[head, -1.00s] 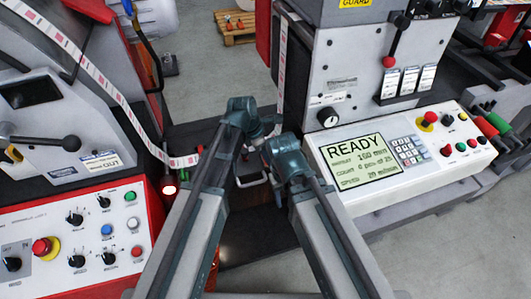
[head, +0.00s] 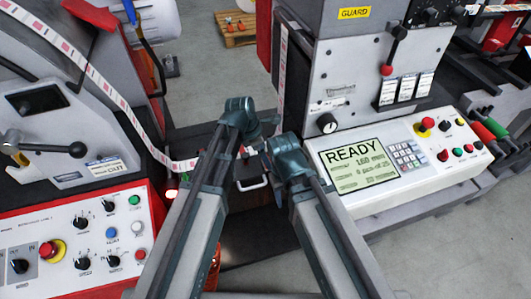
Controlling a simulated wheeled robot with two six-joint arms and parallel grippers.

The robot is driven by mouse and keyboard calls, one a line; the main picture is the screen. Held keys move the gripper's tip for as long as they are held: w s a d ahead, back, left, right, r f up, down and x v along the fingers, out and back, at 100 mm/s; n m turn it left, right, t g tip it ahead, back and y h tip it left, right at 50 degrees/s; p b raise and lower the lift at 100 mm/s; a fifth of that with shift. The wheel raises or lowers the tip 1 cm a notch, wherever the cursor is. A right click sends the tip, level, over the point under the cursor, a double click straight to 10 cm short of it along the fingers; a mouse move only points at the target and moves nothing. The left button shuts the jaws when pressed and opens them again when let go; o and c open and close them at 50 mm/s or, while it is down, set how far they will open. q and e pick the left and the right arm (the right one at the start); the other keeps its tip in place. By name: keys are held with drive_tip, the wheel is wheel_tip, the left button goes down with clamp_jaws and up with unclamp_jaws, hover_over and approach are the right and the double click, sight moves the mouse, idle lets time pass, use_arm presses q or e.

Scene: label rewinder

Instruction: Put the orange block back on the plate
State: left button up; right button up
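I cannot make out the orange block or the plate for certain. A small orange-red thing (head: 213,262) shows low down beside my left arm, mostly hidden by it. My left arm reaches in to a joint above the dark space between the two machines, and my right arm ends in a joint just right of it. The fingers of both grippers are hidden or too small to make out. A pale handle-like bracket (head: 252,184) shows between the arms.
The left machine has a red-edged control panel (head: 85,243). A label strip (head: 115,97) hangs down from it. The right machine has a console (head: 405,160) with a READY display (head: 357,166). A wooden pallet (head: 237,36) with small orange-red things stands on the floor behind.

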use_arm(q)
drive_tip(key=p+v, duration=1)
drive_tip(key=v, duration=0.1)
drive_tip(key=shift+r, duration=0.25)
drive_tip(key=shift+s+a, duration=0.1)
drive_tip(key=s+a+f+m+y, duration=0.15)
drive_tip(key=s+a+m, duration=0.4)
drive_tip(key=m, duration=0.55)
drive_tip(key=s+a+m+y, duration=0.2)
drive_tip(key=s+a+m, duration=0.2)
drive_tip(key=a+m, duration=0.5)
drive_tip(key=s+d+m+g, duration=0.1)
drive_tip(key=s+d+m, duration=0.4)
drive_tip(key=d, duration=0.7)
drive_tip(key=shift+s+d+r+y, duration=0.3)
drive_tip(key=shift+s+d+y, duration=0.05)
drive_tip(key=shift+d+y, duration=0.1)
